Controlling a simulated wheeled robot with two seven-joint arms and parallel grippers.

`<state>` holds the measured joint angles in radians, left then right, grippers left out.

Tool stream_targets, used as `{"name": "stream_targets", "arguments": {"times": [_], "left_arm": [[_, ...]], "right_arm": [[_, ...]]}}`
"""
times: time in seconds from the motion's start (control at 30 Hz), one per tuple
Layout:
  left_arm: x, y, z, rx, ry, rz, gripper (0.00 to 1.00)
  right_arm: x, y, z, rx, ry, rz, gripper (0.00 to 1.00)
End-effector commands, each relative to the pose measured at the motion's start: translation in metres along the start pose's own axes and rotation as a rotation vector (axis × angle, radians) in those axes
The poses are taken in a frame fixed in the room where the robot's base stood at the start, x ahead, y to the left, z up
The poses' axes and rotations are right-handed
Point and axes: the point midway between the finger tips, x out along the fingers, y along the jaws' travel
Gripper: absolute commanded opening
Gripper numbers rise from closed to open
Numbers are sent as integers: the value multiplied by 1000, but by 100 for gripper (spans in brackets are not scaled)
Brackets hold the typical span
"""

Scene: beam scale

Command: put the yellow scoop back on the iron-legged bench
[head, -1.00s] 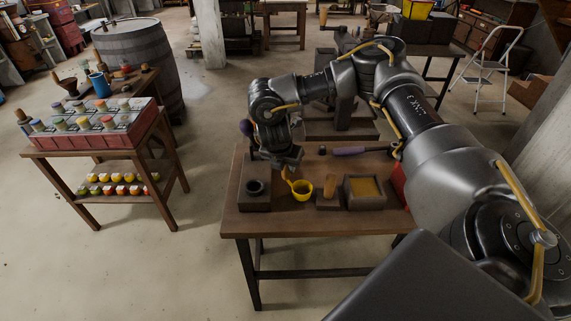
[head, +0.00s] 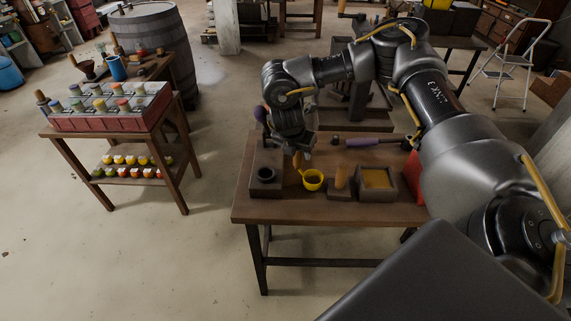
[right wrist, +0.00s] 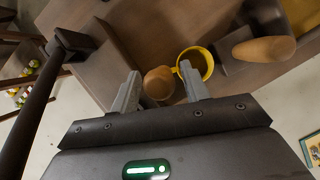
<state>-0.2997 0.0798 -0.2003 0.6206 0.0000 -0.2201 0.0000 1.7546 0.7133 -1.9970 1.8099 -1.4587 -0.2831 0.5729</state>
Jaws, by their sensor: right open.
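The yellow scoop (head: 313,181) stands on the iron-legged bench (head: 290,213), between a dark block with a round hole and a wooden-handled tool. Its bowl shows in the right wrist view (right wrist: 207,60), with its round wooden handle end (right wrist: 158,84) to the left. My right gripper (head: 298,152) is at the scoop's handle. In the right wrist view its open fingers (right wrist: 158,88) lie on either side of the handle end, with visible gaps. I cannot tell how far down the handle they reach. My left gripper is not in view.
The dark holed block (head: 266,187) stands left of the scoop. The wooden-handled tool (head: 341,179) and a box of yellow material (head: 377,183) stand right. A purple-handled tool (head: 365,142) lies behind. The bench's front strip is clear. A side table with jars (head: 110,108) stands left.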

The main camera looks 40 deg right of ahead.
Motion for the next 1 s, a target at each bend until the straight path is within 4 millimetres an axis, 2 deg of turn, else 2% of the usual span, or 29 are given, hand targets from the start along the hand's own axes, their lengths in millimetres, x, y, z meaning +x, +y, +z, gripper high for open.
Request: {"name": "stream_targets", "arguments": {"times": [0.17,0.4,0.6,0.8,1.0], "left_arm": [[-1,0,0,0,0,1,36],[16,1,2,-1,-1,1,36],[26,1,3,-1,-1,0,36],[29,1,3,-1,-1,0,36],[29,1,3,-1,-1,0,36]], "right_arm": [[-41,1,1,-5,-5,5,46],[-60,1,-58,-10,-3,2,46],[-76,0,-92,-7,-4,0,46],[-84,0,-108,-3,-1,0,46],[-86,0,-111,-1,-1,-1,46]]}}
